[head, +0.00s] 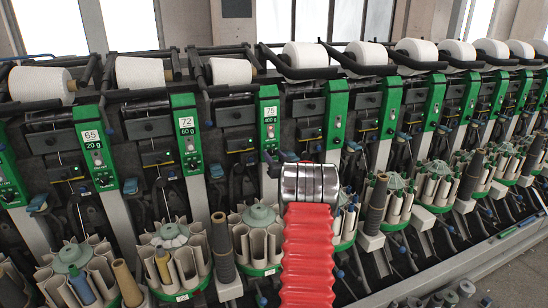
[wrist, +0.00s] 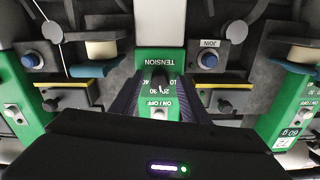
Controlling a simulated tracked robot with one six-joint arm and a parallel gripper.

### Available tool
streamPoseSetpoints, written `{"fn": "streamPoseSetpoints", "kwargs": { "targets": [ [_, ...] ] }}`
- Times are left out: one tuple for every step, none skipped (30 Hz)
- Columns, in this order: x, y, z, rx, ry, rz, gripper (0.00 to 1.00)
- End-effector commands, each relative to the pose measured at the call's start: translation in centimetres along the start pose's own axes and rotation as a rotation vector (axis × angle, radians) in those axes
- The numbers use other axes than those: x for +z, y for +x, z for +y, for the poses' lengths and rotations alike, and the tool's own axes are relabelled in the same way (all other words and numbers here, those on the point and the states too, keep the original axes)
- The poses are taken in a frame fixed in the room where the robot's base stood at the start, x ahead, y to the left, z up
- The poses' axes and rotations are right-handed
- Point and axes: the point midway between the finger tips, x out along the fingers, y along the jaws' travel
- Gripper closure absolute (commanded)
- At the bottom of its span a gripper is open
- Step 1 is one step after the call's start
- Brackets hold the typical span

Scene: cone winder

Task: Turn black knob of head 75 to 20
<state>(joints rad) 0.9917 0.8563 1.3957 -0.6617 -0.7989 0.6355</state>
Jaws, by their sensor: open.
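Head 75 is a green panel (head: 269,105) with a white "75 400 g" label, left of centre in the head view. In the wrist view the panel (wrist: 146,62) appears upside down, with TENSION, scale numbers and ON/OFF lettering. The black knob (wrist: 160,77) sits in the middle of that scale; its exact setting is too small to read. My gripper (wrist: 158,92) is open, its two dark fingers on either side of the panel around the knob, with no clear contact. In the head view my gripper (head: 284,157) is small and dark at the panel's lower end.
Neighbouring head 72 (head: 186,130) stands left of head 75, and head 65 (head: 93,140) further left. Blue JOIN buttons (wrist: 209,60) flank the panel in the wrist view. Yarn cones (head: 230,72) line the top; bobbin magazines (head: 258,216) stand below.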

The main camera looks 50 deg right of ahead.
Motion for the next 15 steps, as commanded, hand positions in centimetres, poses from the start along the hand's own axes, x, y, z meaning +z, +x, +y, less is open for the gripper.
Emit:
{"fn": "streamPoseSetpoints", "kwargs": {
  "targets": [
    [0.0,-0.01,0.0,0.0,0.0,0.0,0.58],
    [0.0,-0.01,0.0,0.0,0.0,0.0,0.59],
    [0.0,-0.02,0.01,0.0,0.0,0.0,0.62],
    [0.0,-0.02,0.01,0.0,0.0,0.0,0.64],
    [0.0,-0.02,0.01,0.0,0.0,0.0,0.66],
    [0.0,-0.02,0.01,0.0,0.0,0.0,0.69],
    [0.0,-0.02,0.01,0.0,0.0,0.0,0.71],
    [0.0,-0.03,0.01,0.0,0.0,0.0,0.73],
    [0.0,-0.03,0.01,0.0,0.0,0.0,0.76],
    [0.0,-0.03,0.01,0.0,0.0,0.0,0.78],
    [0.0,-0.03,0.01,0.0,0.0,0.0,0.8],
    [0.0,-0.03,0.01,0.0,0.0,0.0,0.83],
    [0.0,-0.03,0.0,0.0,0.0,0.0,0.85],
    [0.0,-0.03,0.0,0.0,0.0,0.0,0.87],
    [0.0,-0.03,-0.01,0.0,0.0,0.0,0.9]
  ]
}}
